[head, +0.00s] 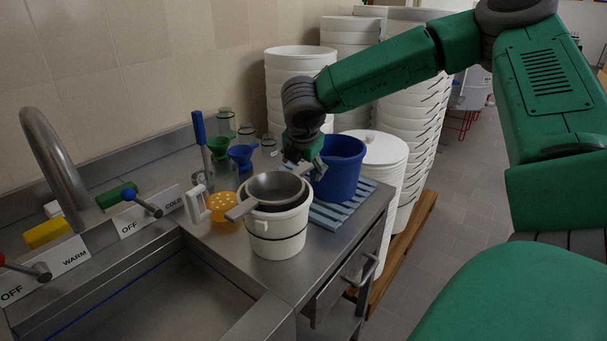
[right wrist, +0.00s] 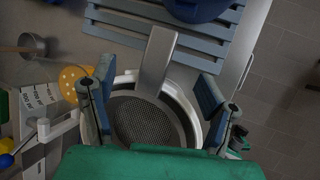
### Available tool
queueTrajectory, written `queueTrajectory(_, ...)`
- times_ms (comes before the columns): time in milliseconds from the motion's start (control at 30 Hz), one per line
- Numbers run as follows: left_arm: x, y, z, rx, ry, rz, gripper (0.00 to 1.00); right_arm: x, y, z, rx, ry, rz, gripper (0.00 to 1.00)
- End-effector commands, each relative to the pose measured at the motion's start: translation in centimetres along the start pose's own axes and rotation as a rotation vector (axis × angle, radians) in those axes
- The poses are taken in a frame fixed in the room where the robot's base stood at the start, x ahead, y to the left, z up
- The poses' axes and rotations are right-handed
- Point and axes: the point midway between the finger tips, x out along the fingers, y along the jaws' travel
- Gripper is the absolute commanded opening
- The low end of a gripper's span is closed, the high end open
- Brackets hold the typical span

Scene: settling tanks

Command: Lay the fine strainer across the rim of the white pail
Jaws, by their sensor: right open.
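The white pail (head: 279,243) stands on the steel counter beside the sink, and part of its rim shows in the right wrist view (right wrist: 126,78). The grey fine strainer (head: 273,187) is over the pail's mouth, with one flat arm past the left rim and its handle toward the blue bucket. Its mesh (right wrist: 145,122) and flat handle (right wrist: 157,58) show in the right wrist view. I cannot tell whether it touches the rim all round. My right gripper (head: 301,161) is open above the handle, and its fingers (right wrist: 157,85) stand apart on either side of it. My left gripper is out of view.
A blue bucket (head: 340,174) stands on a blue slatted mat (head: 328,217) right of the pail. An orange perforated tool (head: 224,208), funnels (head: 241,155) and bottles are behind left. The sink (head: 150,296) lies to the left. Stacked white buckets (head: 412,115) stand behind right.

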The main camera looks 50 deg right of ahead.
Motion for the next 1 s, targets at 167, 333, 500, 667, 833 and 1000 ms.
queueTrajectory(167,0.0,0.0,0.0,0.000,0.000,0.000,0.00,-4.2,0.2,0.1,0.001,-0.001,0.006,0.70)
queueTrajectory(333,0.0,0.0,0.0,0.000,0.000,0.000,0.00,-6.6,0.1,0.1,0.000,-0.001,0.002,0.70)
queueTrajectory(500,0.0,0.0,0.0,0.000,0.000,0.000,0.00,-7.7,0.0,0.1,0.000,0.000,0.000,0.70)
queueTrajectory(667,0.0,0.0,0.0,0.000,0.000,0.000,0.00,-7.8,0.0,0.1,0.000,0.001,-0.001,0.70)
queueTrajectory(833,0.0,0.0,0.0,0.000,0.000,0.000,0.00,-7.8,0.0,0.1,0.000,0.000,0.000,0.70)
queueTrajectory(1000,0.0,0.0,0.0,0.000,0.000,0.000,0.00,-7.8,0.0,0.1,0.000,0.000,0.000,0.70)
